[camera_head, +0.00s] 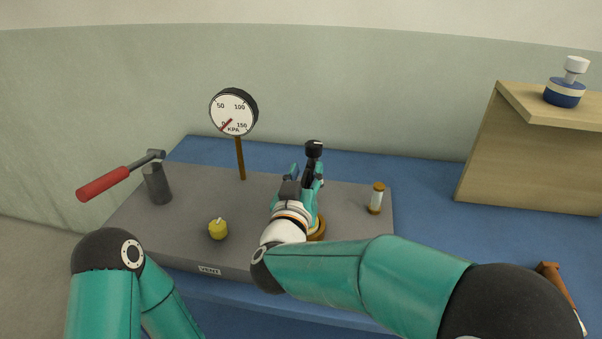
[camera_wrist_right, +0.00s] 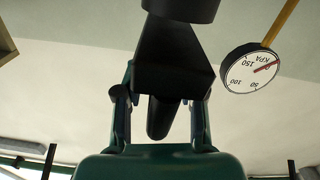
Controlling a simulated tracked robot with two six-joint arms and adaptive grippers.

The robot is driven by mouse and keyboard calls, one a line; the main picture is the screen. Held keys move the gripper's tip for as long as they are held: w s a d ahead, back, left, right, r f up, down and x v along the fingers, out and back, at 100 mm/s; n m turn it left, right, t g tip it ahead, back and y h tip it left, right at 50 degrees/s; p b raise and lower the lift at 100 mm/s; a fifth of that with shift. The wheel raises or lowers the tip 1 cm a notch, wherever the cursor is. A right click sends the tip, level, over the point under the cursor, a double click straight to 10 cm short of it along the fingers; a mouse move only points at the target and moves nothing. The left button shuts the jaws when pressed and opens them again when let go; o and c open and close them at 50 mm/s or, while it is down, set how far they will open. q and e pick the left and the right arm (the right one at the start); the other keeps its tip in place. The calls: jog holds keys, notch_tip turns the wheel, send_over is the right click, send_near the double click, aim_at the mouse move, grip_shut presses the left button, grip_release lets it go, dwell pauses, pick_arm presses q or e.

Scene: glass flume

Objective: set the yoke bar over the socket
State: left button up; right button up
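My right gripper (camera_head: 308,178) is over the middle of the grey plate, its fingers pointing up and away. Between its fingers is a black piece with a thick round end (camera_head: 314,146), which I take to be the yoke bar. In the right wrist view the fingers (camera_wrist_right: 160,100) close on both sides of this black piece (camera_wrist_right: 172,55), which widens toward a round dark head. A brass ring (camera_head: 319,230), possibly the socket, sits on the plate, mostly hidden behind my right wrist. My left arm shows at lower left, but its gripper is out of view.
The grey plate (camera_head: 130,222) lies on a blue bench (camera_head: 430,190). It carries a pressure gauge (camera_head: 233,111) on a post, a grey cylinder (camera_head: 158,184) with a red-handled lever (camera_head: 103,184), a yellow knob (camera_head: 218,230) and a small brass-ended cylinder (camera_head: 376,198). A wooden stand (camera_head: 510,150) is right.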

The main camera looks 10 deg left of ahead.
jog(key=shift+r, duration=0.1)
notch_tip(320, 180, up, 10)
jog(key=shift+f, duration=0.15)
dwell(0.4)
